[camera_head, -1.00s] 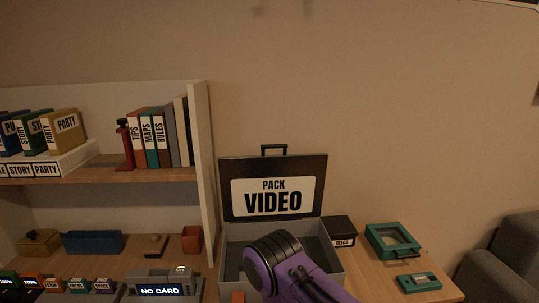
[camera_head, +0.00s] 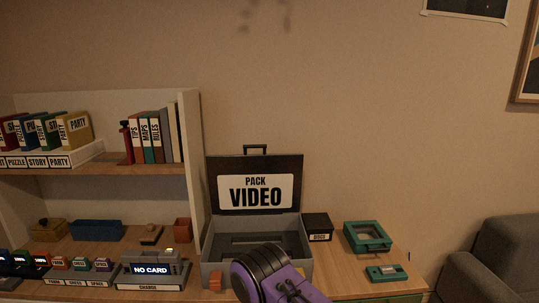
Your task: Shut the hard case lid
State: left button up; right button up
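The hard case (camera_head: 296,222) stands on the wooden top in the middle of the head view. Its dark lid (camera_head: 228,163) is raised upright at the back, with a white label reading "PACK VIDEO" and a handle on its top edge. The grey inside of the base shows and looks empty where I can see it. A purple and black arm part of mine (camera_head: 270,276) covers the front right of the base. No gripper fingers show, so I cannot see either gripper.
A black box (camera_head: 318,228), a teal case (camera_head: 367,237) and a small teal device (camera_head: 387,273) lie right of the case. A grey "NO CARD" device (camera_head: 150,270) stands left. The shelf's upright panel (camera_head: 190,165) rises close at the left. A grey sofa (camera_head: 493,260) is at right.

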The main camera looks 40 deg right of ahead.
aim_at(245, 184)
jog(key=u, duration=0.05)
jog(key=k, duration=0.2)
jog(key=z, duration=0.95)
